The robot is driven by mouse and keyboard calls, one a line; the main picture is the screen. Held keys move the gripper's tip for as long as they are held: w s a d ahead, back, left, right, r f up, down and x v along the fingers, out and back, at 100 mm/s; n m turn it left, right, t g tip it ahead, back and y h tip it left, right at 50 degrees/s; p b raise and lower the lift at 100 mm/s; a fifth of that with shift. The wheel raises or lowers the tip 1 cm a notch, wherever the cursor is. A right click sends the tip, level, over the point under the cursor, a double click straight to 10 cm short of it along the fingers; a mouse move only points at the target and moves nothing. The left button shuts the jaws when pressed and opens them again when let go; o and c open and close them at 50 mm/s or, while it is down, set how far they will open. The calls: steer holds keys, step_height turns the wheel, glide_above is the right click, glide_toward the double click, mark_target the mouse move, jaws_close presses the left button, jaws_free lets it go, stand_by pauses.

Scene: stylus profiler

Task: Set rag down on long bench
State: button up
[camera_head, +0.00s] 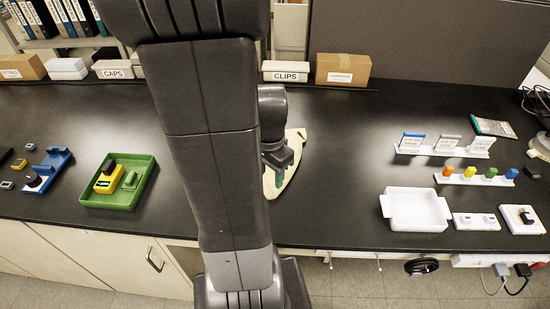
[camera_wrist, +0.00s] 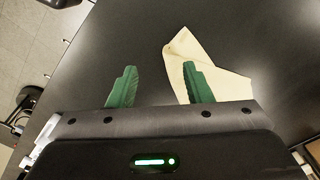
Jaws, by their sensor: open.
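The rag (camera_head: 293,158) is a cream cloth lying on the black long bench (camera_head: 345,170), partly hidden behind my arm in the head view. In the wrist view the rag (camera_wrist: 205,62) lies flat with a pointed corner, under and beside the right green finger. My gripper (camera_wrist: 158,88) has its two green fingers spread apart with bare bench showing between them. In the head view my gripper (camera_head: 280,170) is low over the rag. I cannot tell whether a finger touches the cloth.
A green tray (camera_head: 145,190) with a yellow device stands on the left. A white tray (camera_head: 415,208) and small racks stand on the right. Boxes, one a CLIPS box (camera_head: 286,71), line the back. The bench between the rag and the white tray is clear.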

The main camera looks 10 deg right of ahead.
steer(key=shift+w, duration=0.1)
steer(key=c, duration=0.5)
steer(key=shift+w+d+f, duration=0.1)
steer(key=shift+w+d, duration=0.15)
steer(key=shift+w, duration=0.1)
steer(key=c, duration=0.4)
steer(key=w+d, duration=0.4)
steer(key=w, duration=0.3)
steer(key=w+d+f, duration=0.1)
steer(key=w+d, duration=0.3)
steer(key=w, duration=0.3)
steer(key=w+d, duration=0.4)
steer(key=w, duration=0.3)
steer(key=shift+d+f, duration=0.15)
steer(key=shift+f, duration=0.25)
jaws_close()
steer(key=shift+w+d+f, duration=0.1)
steer(key=shift+w+f, duration=0.05)
steer(key=shift+f, duration=0.6)
steer(key=shift+w+d+f, duration=0.1)
steer(key=shift+w+f, duration=0.05)
steer(key=shift+f, duration=0.55)
step_height(320, 180, down, 6)
steer(key=b, duration=0.4)
steer(key=shift+b, duration=0.35)
steer(key=shift+r, duration=0.1)
